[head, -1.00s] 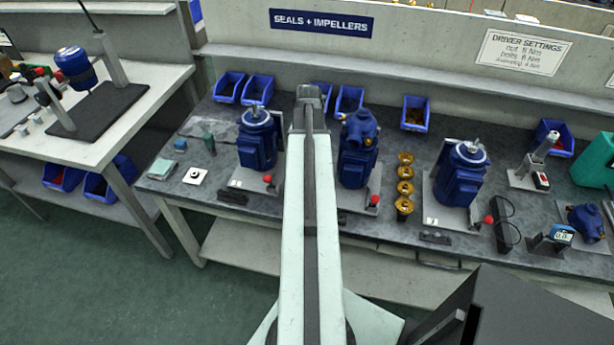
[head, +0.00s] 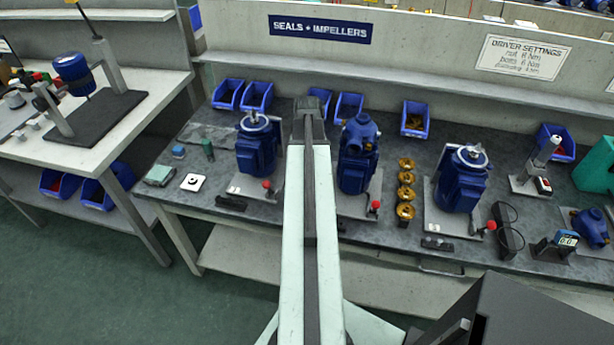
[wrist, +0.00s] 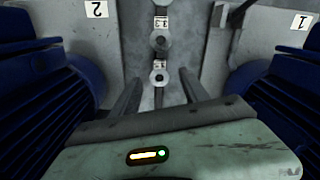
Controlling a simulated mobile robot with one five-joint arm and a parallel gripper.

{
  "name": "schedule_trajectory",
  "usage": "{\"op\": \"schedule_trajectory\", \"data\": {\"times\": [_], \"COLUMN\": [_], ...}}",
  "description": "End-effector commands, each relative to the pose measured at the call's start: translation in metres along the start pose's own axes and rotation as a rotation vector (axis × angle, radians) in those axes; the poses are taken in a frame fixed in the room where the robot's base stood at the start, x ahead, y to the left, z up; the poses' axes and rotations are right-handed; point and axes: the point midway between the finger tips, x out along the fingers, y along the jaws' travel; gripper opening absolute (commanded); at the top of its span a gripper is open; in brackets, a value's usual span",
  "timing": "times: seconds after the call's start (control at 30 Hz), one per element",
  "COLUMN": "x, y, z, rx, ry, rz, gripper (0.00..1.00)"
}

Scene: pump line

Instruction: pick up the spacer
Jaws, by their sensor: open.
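In the wrist view, several small grey hexagonal pieces with round holes stand in a row between two motor plates. Each of the nearer ones has a small label beside it. The nearest hexagonal piece (wrist: 158,78) is between the spread fingers of my gripper (wrist: 160,82), ahead of the palm. A second hexagonal piece (wrist: 160,41) is beyond it, and another is cut off at the top edge. These look like spacers; I cannot tell which one is meant. My gripper is open and holds nothing. In the head view my arm hides the gripper and the row.
Blue motors flank the gripper closely: one at left (head: 256,147) and one at right (head: 358,155) in the head view. Brass impellers (head: 405,190) stand farther right. Blue bins (head: 258,97) line the bench's back. A white piece (head: 193,182) lies near the bench's left end.

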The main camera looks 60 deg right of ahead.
Motion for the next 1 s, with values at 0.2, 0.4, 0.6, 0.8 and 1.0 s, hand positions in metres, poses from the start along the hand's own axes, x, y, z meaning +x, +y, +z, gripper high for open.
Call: {"op": "schedule_trajectory", "data": {"times": [0.2,0.4,0.6,0.8,1.0], "x": [0.0,0.0,-0.007,-0.039,-0.085], "y": [0.0,-0.001,-0.001,-0.001,-0.001], "z": [0.0,0.0,0.0,0.0,0.0], "rx": [-0.001,-0.001,-0.001,-0.002,-0.002], "ry": [0.0,0.0,0.0,0.0,0.0], "rz": [0.0,0.0,0.0,0.0,0.0], "gripper": [0.05,0.0,0.0,0.0,0.0]}}
